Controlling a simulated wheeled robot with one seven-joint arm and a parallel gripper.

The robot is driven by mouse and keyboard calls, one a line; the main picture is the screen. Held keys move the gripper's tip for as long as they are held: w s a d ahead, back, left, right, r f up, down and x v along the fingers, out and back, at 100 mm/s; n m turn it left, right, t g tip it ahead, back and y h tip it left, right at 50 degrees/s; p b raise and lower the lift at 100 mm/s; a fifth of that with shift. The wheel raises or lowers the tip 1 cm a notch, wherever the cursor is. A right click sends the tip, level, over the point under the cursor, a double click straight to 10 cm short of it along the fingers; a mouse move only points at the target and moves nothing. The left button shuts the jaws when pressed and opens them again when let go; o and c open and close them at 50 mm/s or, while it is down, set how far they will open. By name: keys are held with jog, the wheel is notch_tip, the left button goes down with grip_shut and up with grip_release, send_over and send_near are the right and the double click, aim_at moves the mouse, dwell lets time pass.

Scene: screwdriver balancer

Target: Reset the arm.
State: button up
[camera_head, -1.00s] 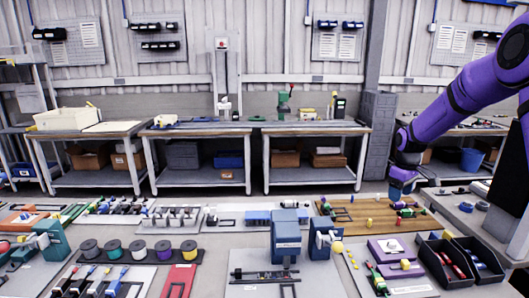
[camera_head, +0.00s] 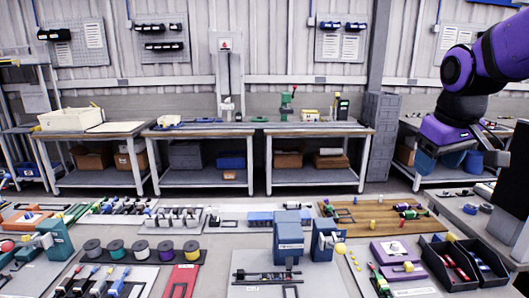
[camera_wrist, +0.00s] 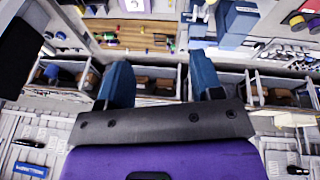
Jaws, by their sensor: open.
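My purple arm reaches in from the upper right in the head view. My gripper shows in the wrist view (camera_wrist: 162,82) with its two blue fingers spread apart and nothing between them. In the head view the gripper end is raised at the right, in front of the right rear workbench (camera_head: 408,122) and well above the front table. The fingers are partly hard to tell from the blue bins behind them.
The front table holds a wooden board (camera_head: 345,213), black bins (camera_head: 455,275), a blue press (camera_head: 287,237), spools (camera_head: 140,251) and a red plate (camera_head: 183,280). Rear workbenches (camera_head: 320,130) stand against the wall. The air around the gripper looks clear.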

jog(key=s+a+m+t+y, duration=0.1)
jog(key=s+a+m+t, duration=0.1)
jog(key=s, duration=1.5)
jog(key=shift+a+f, duration=0.3)
jog(key=shift+a, duration=0.15)
